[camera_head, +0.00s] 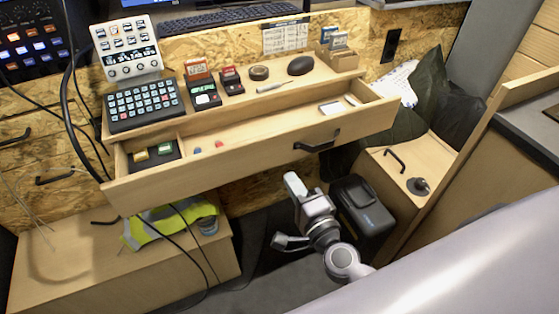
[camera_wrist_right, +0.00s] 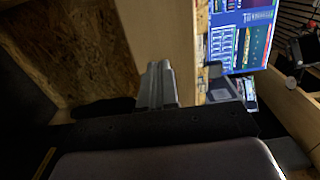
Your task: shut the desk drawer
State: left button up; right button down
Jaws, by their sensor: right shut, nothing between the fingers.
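The desk drawer (camera_head: 245,168) is pulled out below the desk top (camera_head: 230,107). Its light wood front has a dark bar handle (camera_head: 317,142) right of the middle. My right gripper (camera_head: 292,181) is shut and empty, below and in front of the drawer front, left of the handle in the picture. It looks apart from the drawer. In the right wrist view its closed fingers (camera_wrist_right: 156,78) stand before a light wooden panel, probably the drawer front; whether they touch it I cannot tell. My left gripper is not in view.
The drawer holds a dark tray (camera_head: 153,155) and small items. A keypad (camera_head: 144,104), a mixer (camera_head: 127,50) and small devices stand on the desk top. Below are a black case (camera_head: 362,206) and a wooden box (camera_head: 120,262) with a yellow vest (camera_head: 165,224).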

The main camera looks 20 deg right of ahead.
aim_at(274, 154)
jog(key=shift+w+a, duration=0.15)
jog(key=shift+w, duration=3.4)
